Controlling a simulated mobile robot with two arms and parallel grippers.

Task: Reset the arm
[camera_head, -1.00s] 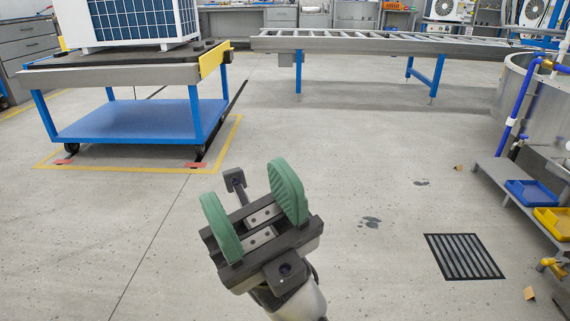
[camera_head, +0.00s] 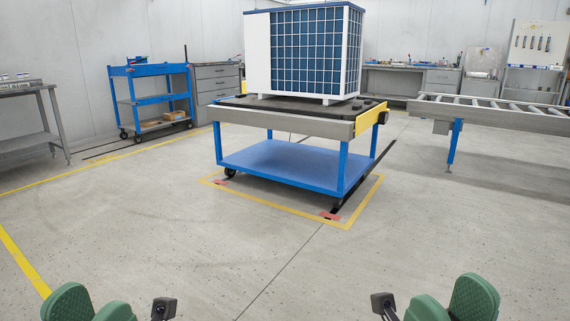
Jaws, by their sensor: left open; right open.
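My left gripper (camera_head: 92,307) is at the bottom left of the head view, with its two green finger pads apart and nothing between them. My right gripper (camera_head: 450,303) is at the bottom right, also with green pads apart and nothing between them. Both are partly cut off by the lower edge of the picture. Both are over the floor and apart from everything else. The rest of my arms is out of view.
A blue cart (camera_head: 280,165) carrying a white heat pump unit (camera_head: 257,52) stands ahead inside a yellow floor outline. A roller conveyor (camera_head: 490,113) is at right. A blue tool trolley (camera_head: 125,97) and a grey table (camera_head: 48,138) are at left. The near floor is clear.

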